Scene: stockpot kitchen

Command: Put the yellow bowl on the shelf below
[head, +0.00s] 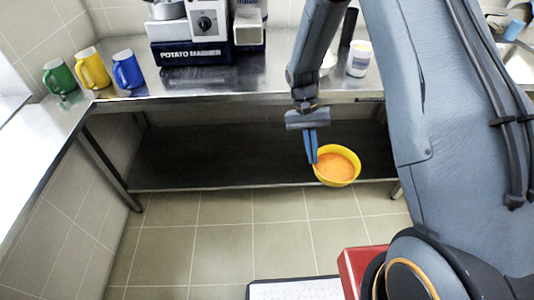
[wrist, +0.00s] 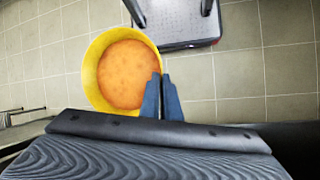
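The yellow bowl (head: 337,166) holds something orange and looks roughly upright. It is in the air at the front edge of the dark lower shelf (head: 220,155), under the steel counter. My gripper (head: 311,160) points down at the bowl's left side in the head view, its fingers close together at the rim. In the wrist view the bowl (wrist: 122,70) shows with floor tiles around it. My gripper's fingers (wrist: 163,85) pinch its wall there. Part of the rim is hidden by the fingers.
The lower shelf is bare to the left of the bowl. The counter (head: 285,80) above carries green, yellow and blue mugs (head: 92,68), a potato masher box (head: 190,52) and a white tub (head: 359,59). A shelf leg (head: 110,170) stands at left.

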